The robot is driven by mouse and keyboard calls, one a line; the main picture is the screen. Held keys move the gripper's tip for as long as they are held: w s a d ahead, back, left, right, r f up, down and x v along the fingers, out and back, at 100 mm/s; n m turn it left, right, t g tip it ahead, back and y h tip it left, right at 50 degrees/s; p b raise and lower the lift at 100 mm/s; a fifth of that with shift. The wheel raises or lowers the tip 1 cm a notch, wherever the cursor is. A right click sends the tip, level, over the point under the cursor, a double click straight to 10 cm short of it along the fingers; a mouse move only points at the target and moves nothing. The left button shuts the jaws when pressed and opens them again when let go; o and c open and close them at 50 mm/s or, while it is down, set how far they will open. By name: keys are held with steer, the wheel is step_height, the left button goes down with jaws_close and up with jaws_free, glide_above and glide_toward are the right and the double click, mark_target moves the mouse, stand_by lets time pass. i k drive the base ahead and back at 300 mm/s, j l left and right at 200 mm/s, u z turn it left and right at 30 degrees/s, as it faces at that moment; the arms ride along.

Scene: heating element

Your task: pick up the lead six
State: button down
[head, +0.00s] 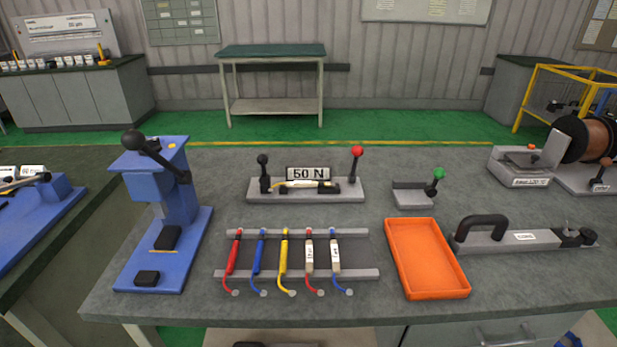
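Several leads lie side by side on a grey rack (298,274). From left to right they are a red lead (234,257), a blue lead (260,255), a yellow lead (284,257), a red lead with a pale tagged sleeve (309,257) and a blue lead with a pale tagged sleeve (335,257). Their lower ends curve over the front rail to small round tips. A yellowish strip, possibly another lead, lies in the fixture marked 50 N (308,173). The tag writing is too small to read, so I cannot tell which is lead six. My gripper is not in view.
A blue lever press (168,210) stands left of the rack. An orange tray (427,258), empty, lies to the right. Behind it is a green-knobbed lever device (414,194). A long grey tool (520,238) and a copper spool (588,137) are farther right.

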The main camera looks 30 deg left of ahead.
mark_target(295, 183)
steer(key=u, duration=0.5)
steer(key=i+u, duration=0.35)
steer(key=i+l+u, duration=0.1)
steer(key=u, duration=0.25)
steer(key=i+l+u, duration=0.2)
steer(key=u, duration=0.2)
steer(key=i, duration=0.1)
